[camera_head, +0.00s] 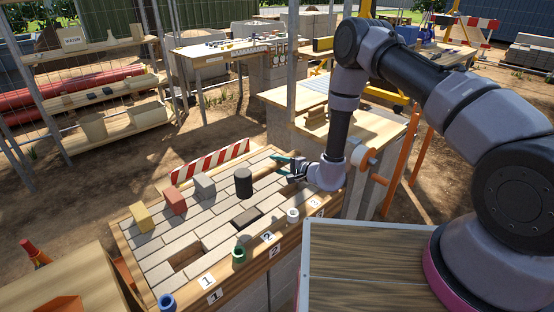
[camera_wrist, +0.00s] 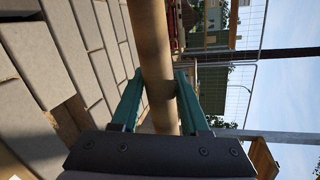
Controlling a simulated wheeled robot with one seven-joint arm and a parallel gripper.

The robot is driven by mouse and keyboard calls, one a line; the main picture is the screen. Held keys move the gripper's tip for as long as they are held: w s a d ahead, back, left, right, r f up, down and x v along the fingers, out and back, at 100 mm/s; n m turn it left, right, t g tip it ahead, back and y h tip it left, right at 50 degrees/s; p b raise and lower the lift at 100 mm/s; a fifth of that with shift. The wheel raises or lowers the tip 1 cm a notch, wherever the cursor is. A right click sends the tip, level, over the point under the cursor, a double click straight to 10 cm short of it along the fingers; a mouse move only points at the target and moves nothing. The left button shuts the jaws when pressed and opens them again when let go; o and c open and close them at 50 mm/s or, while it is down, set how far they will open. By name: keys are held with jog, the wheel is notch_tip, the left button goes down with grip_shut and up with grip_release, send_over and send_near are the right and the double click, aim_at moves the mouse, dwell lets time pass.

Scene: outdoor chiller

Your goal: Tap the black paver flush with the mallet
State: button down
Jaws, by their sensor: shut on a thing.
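My gripper (camera_head: 283,166) has teal fingers and is over the far right part of the paved bed (camera_head: 165,242). In the wrist view my gripper (camera_wrist: 160,98) is shut on the mallet's round wooden handle (camera_wrist: 150,45). The mallet's black cylindrical head (camera_head: 243,182) shows in the head view, left of the gripper and above the paving. The mallet head is out of the wrist view.
A yellow block (camera_head: 142,217), a red block (camera_head: 174,200) and a grey block (camera_head: 204,186) stand on the paving. An open gap (camera_head: 187,256) is at front left. Blue (camera_head: 167,302), green (camera_head: 239,254) and white (camera_head: 293,215) cups line the front edge. A striped board (camera_head: 210,160) stands behind.

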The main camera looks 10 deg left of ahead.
jog(key=shift+f, duration=2.85)
jog(key=shift+r, duration=0.1)
jog(key=shift+r, duration=0.7)
notch_tip(320, 180, down, 7)
jog(key=shift+a+r, duration=0.1)
jog(key=shift+r, duration=0.1)
jog(key=d+r, duration=1)
jog(key=d, duration=0.3)
